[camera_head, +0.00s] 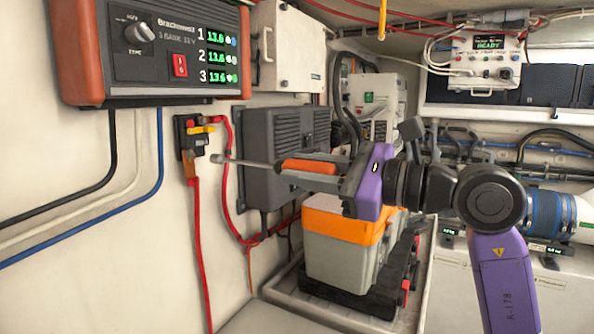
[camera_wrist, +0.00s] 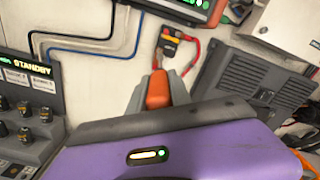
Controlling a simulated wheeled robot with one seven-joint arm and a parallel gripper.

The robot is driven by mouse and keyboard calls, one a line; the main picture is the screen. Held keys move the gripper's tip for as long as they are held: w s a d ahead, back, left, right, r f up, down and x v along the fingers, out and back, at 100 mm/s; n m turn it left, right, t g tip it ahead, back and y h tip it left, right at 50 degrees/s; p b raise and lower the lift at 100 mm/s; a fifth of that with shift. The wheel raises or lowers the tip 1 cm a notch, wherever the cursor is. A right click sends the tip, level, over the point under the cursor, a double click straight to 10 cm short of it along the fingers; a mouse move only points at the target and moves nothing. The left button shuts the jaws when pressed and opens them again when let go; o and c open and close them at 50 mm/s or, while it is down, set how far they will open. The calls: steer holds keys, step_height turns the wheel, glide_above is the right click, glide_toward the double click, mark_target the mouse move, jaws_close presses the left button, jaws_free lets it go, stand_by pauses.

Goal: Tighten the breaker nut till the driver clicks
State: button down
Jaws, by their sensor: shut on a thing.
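The breaker (camera_head: 190,134) is a small black block with a yellow lever on the white left wall, red cables at its ends. It also shows in the wrist view (camera_wrist: 171,43). My gripper (camera_head: 318,168) is shut on the driver's orange handle (camera_head: 308,167); the handle also shows in the wrist view (camera_wrist: 158,89). The driver's grey shaft (camera_head: 248,162) points left, roughly level, and its tip appears just right of the breaker's lower part. I cannot tell whether the tip touches anything. The nut is too small to make out.
A red and grey charger panel (camera_head: 150,50) with green digits hangs above the breaker. A dark finned box (camera_head: 285,145) is on the wall behind the driver. A grey and orange case (camera_head: 345,250) stands below my gripper. Red cables (camera_head: 228,190) loop beneath the breaker.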

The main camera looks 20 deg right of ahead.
mark_target(277, 167)
steer(key=shift+p+x, duration=0.35)
steer(key=shift+x, duration=2.1)
steer(key=b, duration=0.1)
steer(key=n+b, duration=0.1)
steer(key=shift+s+d+f+b, duration=0.15)
steer(key=shift+s+f+b, duration=0.05)
steer(key=shift+f+b, duration=0.15)
steer(key=n+b, duration=0.3)
steer(key=shift+b, duration=0.3)
steer(key=n+b, duration=0.4)
steer(key=b, duration=0.1)
steer(key=n+b, duration=0.3)
steer(key=b, duration=0.1)
steer(key=n+b, duration=0.2)
steer(key=n, duration=0.1)
steer(key=shift+r+n+b, duration=0.1)
steer(key=shift+n+b, duration=0.2)
steer(key=n, duration=0.2)
steer(key=n+b, duration=0.1)
steer(key=shift+r+n, duration=0.25)
steer(key=shift+n, duration=0.15)
